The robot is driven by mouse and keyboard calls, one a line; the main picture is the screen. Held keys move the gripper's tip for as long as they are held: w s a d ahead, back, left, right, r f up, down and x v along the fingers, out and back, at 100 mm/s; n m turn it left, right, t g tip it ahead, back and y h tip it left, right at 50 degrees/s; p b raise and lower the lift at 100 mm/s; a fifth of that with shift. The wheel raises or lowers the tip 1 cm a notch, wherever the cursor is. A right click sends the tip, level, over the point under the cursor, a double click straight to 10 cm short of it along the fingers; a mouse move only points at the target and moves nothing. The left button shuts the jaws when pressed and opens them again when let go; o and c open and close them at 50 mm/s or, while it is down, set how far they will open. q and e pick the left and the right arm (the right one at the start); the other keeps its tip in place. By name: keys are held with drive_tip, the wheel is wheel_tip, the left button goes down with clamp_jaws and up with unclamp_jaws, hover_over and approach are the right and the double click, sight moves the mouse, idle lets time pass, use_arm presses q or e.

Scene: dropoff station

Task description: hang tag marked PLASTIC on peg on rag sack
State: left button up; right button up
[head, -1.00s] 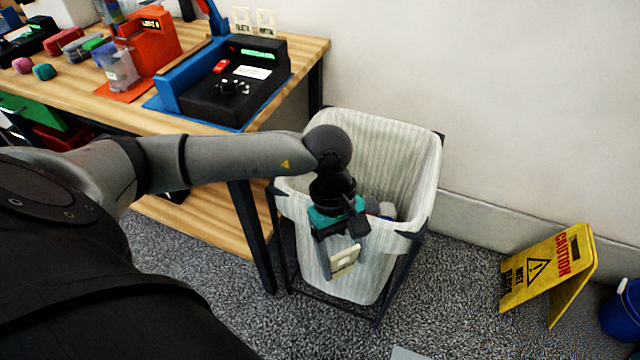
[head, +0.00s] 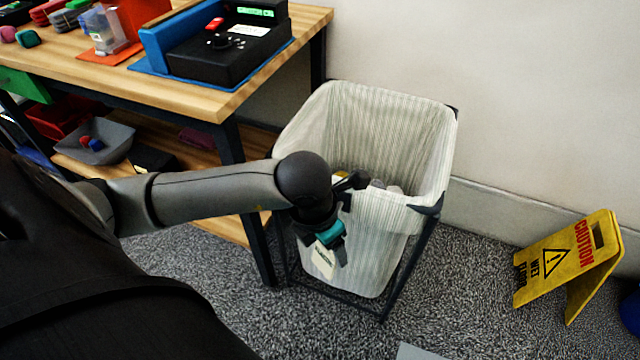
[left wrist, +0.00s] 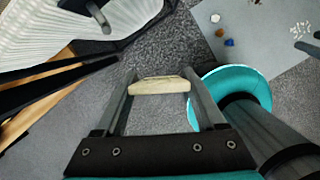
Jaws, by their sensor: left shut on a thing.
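My left gripper (head: 326,262) is shut on a pale cream tag (head: 323,261), in front of the rag sack. Dark marks on the tag are too small to read. In the left wrist view the tag (left wrist: 159,86) sits edge-on between the fingertips. The rag sack (head: 385,125) is a pale striped liner in a dark frame. A dark fitting (head: 350,182) at its front rim is partly hidden by my arm; it may be the peg. In the left wrist view a dark peg-like piece (left wrist: 97,15) sticks out by the sack, apart from the tag. My right gripper is not recognisable.
A wooden workbench (head: 215,98) with a black device (head: 228,50) stands to the left of the sack. A yellow caution sign (head: 568,262) stands on the floor at right. Carpet between sack and sign is clear. A grey bin (head: 105,145) is on the lower shelf.

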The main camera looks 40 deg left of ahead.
use_arm(q)
drive_tip(key=f+n, duration=0.1)
drive_tip(key=a+n+b, duration=0.1)
drive_tip(key=n, duration=0.1)
drive_tip(key=shift+w+f+y, duration=0.1)
drive_tip(key=shift+f+y, duration=0.2)
drive_tip(key=shift+f, duration=0.1)
drive_tip(key=n, duration=0.1)
drive_tip(key=a+n+b, duration=0.1)
drive_tip(key=n, duration=0.1)
drive_tip(key=shift+w+f+y, duration=0.1)
drive_tip(key=shift+f+y, duration=0.2)
drive_tip(key=shift+w+a+f+b, duration=0.15)
drive_tip(key=shift+w+a+b, duration=0.35)
drive_tip(key=shift+w, duration=0.85)
drive_tip(key=shift+w+a+f+b, duration=0.15)
drive_tip(key=shift+w+b, duration=0.6)
drive_tip(key=shift+w, duration=0.55)
drive_tip(key=shift+w+a+f+b, duration=0.15)
drive_tip(key=shift+w+a+b, duration=0.35)
drive_tip(key=shift+w, duration=0.85)
drive_tip(key=shift+w+f+b, duration=0.45)
drive_tip(key=shift+w, duration=0.05)
use_arm(e)
drive_tip(key=w+a+r+t+y, duration=0.1)
drive_tip(key=w+a+r+t, duration=0.3)
drive_tip(key=r, duration=0.2)
drive_tip(key=shift+r+t+y, duration=0.3)
drive_tip(key=shift+t+y, duration=0.1)
